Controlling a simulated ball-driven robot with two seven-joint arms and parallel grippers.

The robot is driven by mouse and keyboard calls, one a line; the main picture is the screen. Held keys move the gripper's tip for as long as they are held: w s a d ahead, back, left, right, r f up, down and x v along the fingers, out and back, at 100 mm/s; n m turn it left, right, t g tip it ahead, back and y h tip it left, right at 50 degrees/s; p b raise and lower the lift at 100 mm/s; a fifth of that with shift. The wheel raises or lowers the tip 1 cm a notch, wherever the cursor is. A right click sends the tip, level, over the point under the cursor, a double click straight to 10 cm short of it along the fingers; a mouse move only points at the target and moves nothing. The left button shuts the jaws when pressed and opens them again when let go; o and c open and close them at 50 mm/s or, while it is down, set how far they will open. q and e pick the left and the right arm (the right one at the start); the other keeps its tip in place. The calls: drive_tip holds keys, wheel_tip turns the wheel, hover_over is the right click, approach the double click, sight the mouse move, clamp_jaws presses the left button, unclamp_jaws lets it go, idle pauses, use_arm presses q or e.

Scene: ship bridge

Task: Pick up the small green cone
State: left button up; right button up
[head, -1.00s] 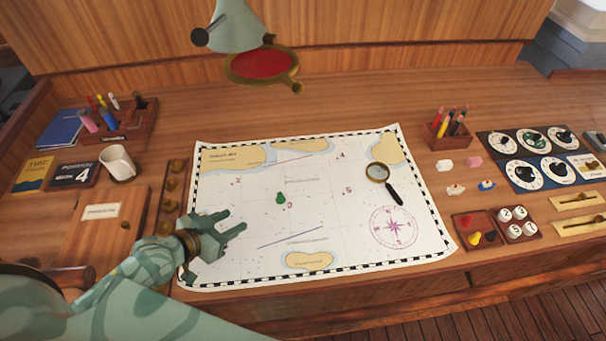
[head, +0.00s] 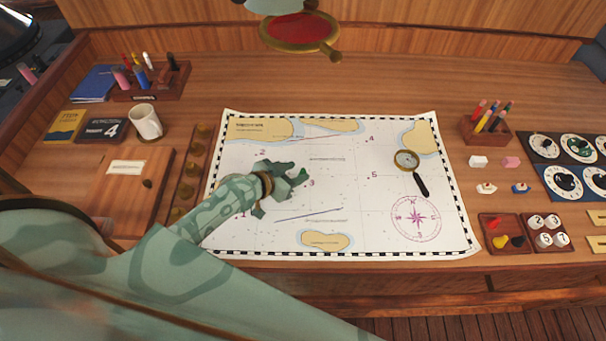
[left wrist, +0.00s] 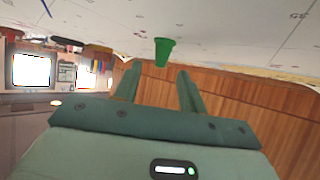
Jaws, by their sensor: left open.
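The small green cone (left wrist: 164,52) stands on the chart (head: 350,235) and shows in the left wrist view, where the picture is upside down. My left gripper (head: 296,173) is open over the middle of the chart, close to the printed 3. In the left wrist view my left gripper (left wrist: 158,72) has its two fingers apart, with the cone just beyond the tips and roughly centred between them. Nothing is held. In the head view the cone is hidden by the gripper or merges with its green fingertips. My right gripper is not in view.
A magnifying glass (head: 407,161) lies on the chart's right side. A white mug (head: 145,122) and a wooden box (head: 125,200) are at the left. A pencil holder (head: 487,130) and small trays (head: 503,233) are at the right. The chart around the gripper is mostly clear.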

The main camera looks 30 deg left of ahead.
use_arm(q)
drive_tip(key=shift+x, duration=0.9)
clamp_jaws()
drive_tip(key=shift+s+r, duration=0.1)
